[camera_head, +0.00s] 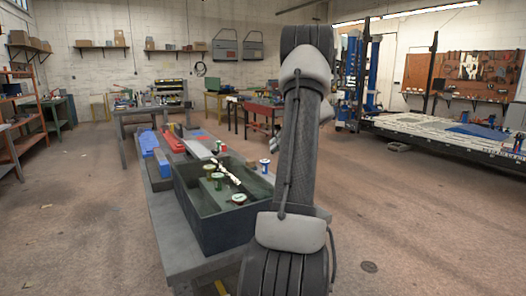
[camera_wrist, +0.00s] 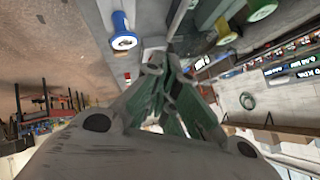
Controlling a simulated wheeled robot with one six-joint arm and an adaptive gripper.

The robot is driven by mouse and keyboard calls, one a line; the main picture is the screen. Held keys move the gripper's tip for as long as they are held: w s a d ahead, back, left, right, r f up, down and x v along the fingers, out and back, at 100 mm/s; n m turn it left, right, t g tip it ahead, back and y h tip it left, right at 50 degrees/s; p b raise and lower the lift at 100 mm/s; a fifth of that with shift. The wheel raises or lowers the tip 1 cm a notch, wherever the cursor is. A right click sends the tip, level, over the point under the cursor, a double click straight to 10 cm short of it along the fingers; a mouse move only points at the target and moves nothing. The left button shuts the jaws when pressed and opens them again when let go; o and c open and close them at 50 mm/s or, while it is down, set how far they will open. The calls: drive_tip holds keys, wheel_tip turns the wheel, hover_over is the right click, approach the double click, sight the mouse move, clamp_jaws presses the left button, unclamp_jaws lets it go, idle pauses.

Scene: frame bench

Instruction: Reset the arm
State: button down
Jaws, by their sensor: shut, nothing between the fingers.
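My gripper (camera_wrist: 160,68) shows in the wrist view with its fingers together and nothing between them. In the camera_head view my arm stands upright right of the bench and hides most of the gripper. The wrist view looks tilted or upside down, with the room's floor and wall behind the fingers. A blue and white spool (camera_wrist: 124,34) shows near the fingertips, apart from them as far as I can tell. It seems to be the blue spool (camera_head: 265,165) by the dark bin.
A grey bench (camera_head: 178,232) carries a dark open bin (camera_head: 212,229) holding several green-and-white spools. Blue blocks (camera_head: 150,143) and a red part (camera_head: 173,141) lie farther back. A long platform (camera_head: 425,133) stands at the right. Floor right of my arm is mostly clear.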

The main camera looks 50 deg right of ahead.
drive_tip(key=shift+s+r, duration=0.15)
drive_tip(key=shift+s, duration=0.05)
